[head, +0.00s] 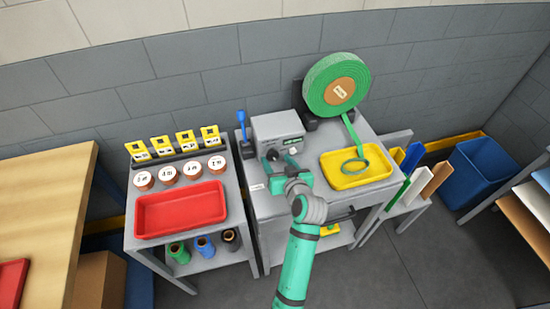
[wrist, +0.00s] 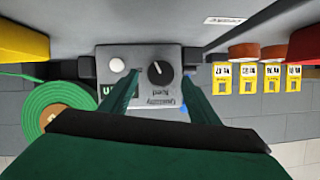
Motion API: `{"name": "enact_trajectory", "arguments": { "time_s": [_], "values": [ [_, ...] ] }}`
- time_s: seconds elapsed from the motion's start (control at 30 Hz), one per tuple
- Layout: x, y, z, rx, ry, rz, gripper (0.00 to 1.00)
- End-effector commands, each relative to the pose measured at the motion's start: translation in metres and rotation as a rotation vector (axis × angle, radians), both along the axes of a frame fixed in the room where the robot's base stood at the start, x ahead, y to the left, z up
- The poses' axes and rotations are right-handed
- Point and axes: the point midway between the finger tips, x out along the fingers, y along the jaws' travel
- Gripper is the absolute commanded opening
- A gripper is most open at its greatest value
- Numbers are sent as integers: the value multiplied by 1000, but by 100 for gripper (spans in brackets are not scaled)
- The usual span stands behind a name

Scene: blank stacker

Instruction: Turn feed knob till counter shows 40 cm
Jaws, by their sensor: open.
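The grey feed unit (head: 276,127) stands on the grey bench; in the wrist view it appears upside down. Its black feed knob (wrist: 160,72) with a white pointer line shows in the wrist view, beside a white button (wrist: 116,65). The green-lit counter (head: 291,142) is too small to read in the head view; in the wrist view my finger covers part of it. My gripper (wrist: 162,84) is open and empty, its fingers on either side of the knob's line and pointing at the panel. I cannot tell whether they touch it.
A green strap reel (head: 336,85) stands behind, its strap running down into a yellow tray (head: 330,170). A blue-handled tool (head: 242,122) stands left of the unit. A red tray (head: 180,210) and several labelled rolls occupy the left stand. A blue bin (head: 485,170) is at right.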

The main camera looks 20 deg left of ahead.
Motion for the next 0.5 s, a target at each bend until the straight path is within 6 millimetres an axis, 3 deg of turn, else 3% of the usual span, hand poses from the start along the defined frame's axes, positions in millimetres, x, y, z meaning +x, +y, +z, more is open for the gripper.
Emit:
{"name": "enact_trajectory", "arguments": {
  "time_s": [0.2,0.5],
  "values": [
    [17,13,-9,1,1,0,55],
    [21,20,-11,1,0,4,55]
  ]
}}
